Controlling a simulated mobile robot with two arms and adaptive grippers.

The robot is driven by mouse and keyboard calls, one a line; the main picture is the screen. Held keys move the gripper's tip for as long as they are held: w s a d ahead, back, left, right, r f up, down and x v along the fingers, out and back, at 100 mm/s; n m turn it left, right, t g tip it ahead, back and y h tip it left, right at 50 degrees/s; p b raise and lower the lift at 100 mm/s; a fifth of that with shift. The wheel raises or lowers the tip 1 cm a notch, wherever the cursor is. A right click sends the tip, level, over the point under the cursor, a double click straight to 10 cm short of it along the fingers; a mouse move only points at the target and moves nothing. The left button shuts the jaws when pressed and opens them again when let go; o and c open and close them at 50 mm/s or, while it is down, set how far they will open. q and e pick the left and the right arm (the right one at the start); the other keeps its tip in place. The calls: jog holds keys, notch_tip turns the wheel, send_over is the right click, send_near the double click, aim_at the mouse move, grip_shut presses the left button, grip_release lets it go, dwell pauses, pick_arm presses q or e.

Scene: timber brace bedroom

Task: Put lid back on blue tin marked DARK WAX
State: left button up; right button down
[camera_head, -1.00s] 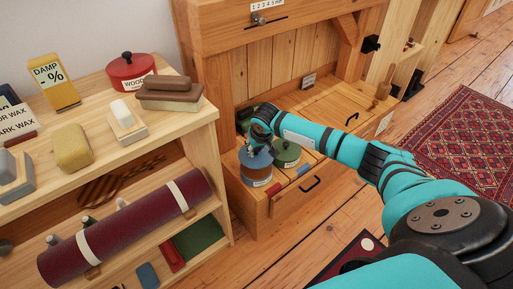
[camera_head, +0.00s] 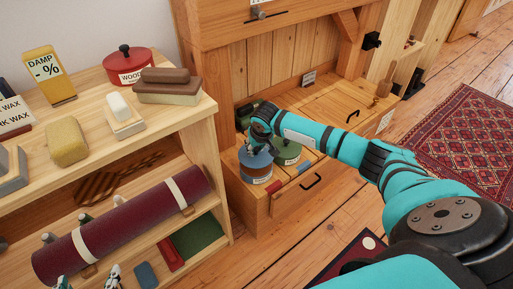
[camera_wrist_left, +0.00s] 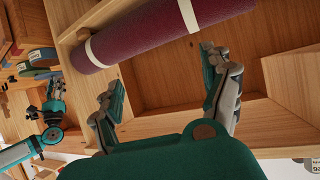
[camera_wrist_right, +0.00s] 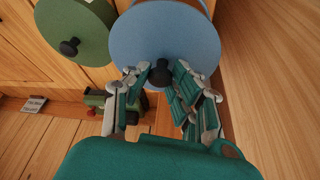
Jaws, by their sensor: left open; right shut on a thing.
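The blue tin (camera_head: 256,178) with a white label stands on the wooden bench's left end; its label is too small to read. Its blue lid (camera_head: 259,160) is at the top of the tin; the right wrist view shows the lid (camera_wrist_right: 180,40) face-on with a black knob (camera_wrist_right: 160,73). My right gripper (camera_head: 258,143) is shut on that knob. Whether the lid is fully seated I cannot tell. My left gripper (camera_wrist_left: 165,80) is open and empty in front of the shelf unit; its fingertips show at the head view's bottom left (camera_head: 90,281).
A green tin (camera_head: 287,153) stands right beside the blue one; its knobbed lid (camera_wrist_right: 78,30) shows in the right wrist view. A maroon roll (camera_head: 130,225) lies on the shelf close to my left gripper. A red pot (camera_head: 130,68) and several blocks stand on the shelf top.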

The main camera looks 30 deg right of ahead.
aim_at(257, 155)
jog(key=shift+f, duration=0.1)
jog(key=shift+f+b, duration=0.75)
jog(key=shift+b, duration=0.45)
jog(key=shift+f+b, duration=0.25)
jog(key=shift+b, duration=0.05)
pick_arm(q)
notch_tip(257, 155, up, 14)
jog(key=w+d+t+h, duration=0.2)
jog(key=t+h, duration=0.1)
jog(key=t, duration=0.6)
jog(key=shift+d, duration=0.3)
pick_arm(e)
jog(key=shift+f, duration=1.15)
pick_arm(q)
jog(key=shift+w, duration=0.1)
jog(key=shift+w+f+g, duration=0.2)
jog(key=shift+f+g, duration=0.3)
jog(key=shift+f, duration=0.35)
jog(key=shift+w+a+f+g+y, duration=0.2)
jog(key=shift+f+g+y, duration=0.1)
jog(key=shift+f+g, duration=0.35)
jog(key=shift+f, duration=0.1)
